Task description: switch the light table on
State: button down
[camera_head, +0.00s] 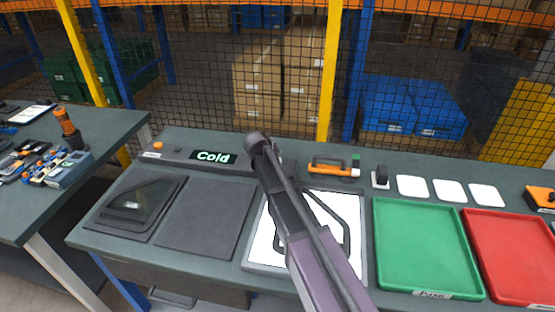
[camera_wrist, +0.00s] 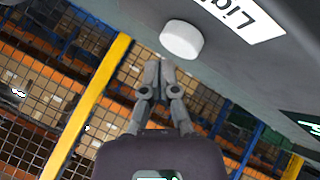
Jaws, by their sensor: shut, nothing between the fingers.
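The light table (camera_head: 259,252) is a bright white panel in a pale frame on the bench in the head view. A dark angular outline lies on it, and my arm crosses in front of it. In the wrist view a white round button (camera_wrist: 181,39) stands out from a grey face, beside a white label (camera_wrist: 243,17) reading "Lig...", cut off by the picture edge. My gripper (camera_wrist: 160,72) is shut and empty, its fingertips just short of the button in the picture; I cannot tell whether they touch. In the head view the button and fingertips are hidden behind my arm.
A "Cold" display (camera_head: 213,157) and an orange button (camera_head: 158,146) are on the console at left. A green tray (camera_head: 378,240) and a red tray (camera_head: 478,243) lie at right. An orange-handled tool (camera_head: 335,169) lies behind the light table. Mesh fencing stands behind the bench.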

jog(key=shift+r+p, duration=2.55)
jog(key=s+d+f+g, duration=0.1)
jog(key=s+d, duration=0.3)
jog(key=s, duration=0.1)
jog(key=s+d+f+m+g, duration=0.1)
jog(key=s+d, duration=0.3)
jog(key=s+d+f+m+g+y, duration=0.1)
jog(key=s+d+f+g, duration=0.1)
jog(key=s+d, duration=0.2)
jog(key=shift+s, duration=0.8)
jog(key=s+d+g+y, duration=0.1)
jog(key=s, duration=0.4)
jog(key=s+d+f+g+y, duration=0.1)
jog(key=s+d, duration=0.1)
jog(key=s, duration=0.3)
jog(key=s+d+m+g+y, duration=0.1)
jog(key=s+d, duration=0.1)
jog(key=s, duration=0.4)
jog(key=shift+s+d+f+g, duration=0.1)
jog(key=shift+d+f+g, duration=0.15)
jog(key=shift+f+g, duration=0.15)
jog(key=shift+s, duration=0.15)
